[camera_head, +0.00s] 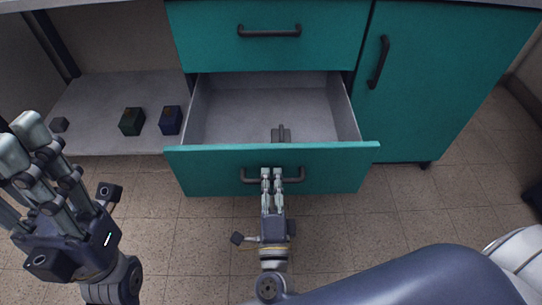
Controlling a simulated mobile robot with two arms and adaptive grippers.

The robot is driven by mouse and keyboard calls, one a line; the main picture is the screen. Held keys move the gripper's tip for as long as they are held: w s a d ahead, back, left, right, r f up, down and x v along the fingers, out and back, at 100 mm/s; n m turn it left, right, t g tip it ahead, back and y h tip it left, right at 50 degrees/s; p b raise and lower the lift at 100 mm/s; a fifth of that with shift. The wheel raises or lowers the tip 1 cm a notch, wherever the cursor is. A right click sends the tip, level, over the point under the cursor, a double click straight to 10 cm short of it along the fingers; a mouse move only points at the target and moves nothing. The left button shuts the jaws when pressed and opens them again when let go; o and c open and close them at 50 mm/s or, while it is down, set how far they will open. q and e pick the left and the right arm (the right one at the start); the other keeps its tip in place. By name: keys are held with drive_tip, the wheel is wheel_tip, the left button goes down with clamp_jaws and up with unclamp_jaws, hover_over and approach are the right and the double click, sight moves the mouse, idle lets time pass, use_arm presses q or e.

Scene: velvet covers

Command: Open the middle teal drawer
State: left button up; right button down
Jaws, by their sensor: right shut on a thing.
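The middle teal drawer (335,167) is pulled well out of the cabinet, and its grey interior shows. A small dark grey object (281,136) with an upright handle-like part sits inside near the front. My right gripper (272,174) is shut on the drawer's dark bar handle (251,178) at its middle, which the fingers partly hide. My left gripper (30,150) is raised at the left, apart from the drawer. Its fingers point up, and I cannot tell whether they are open or shut.
A closed upper teal drawer (315,50) is above, and a teal door (440,90) is at the right. Tiled floor lies below.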

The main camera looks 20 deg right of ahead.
drive_tip(key=shift+v, duration=1)
drive_tip(key=shift+a, duration=0.1)
drive_tip(key=c, duration=1.9)
unclamp_jaws()
drive_tip(key=shift+r, duration=0.1)
drive_tip(key=shift+c, duration=0.2)
drive_tip(key=v, duration=1.2)
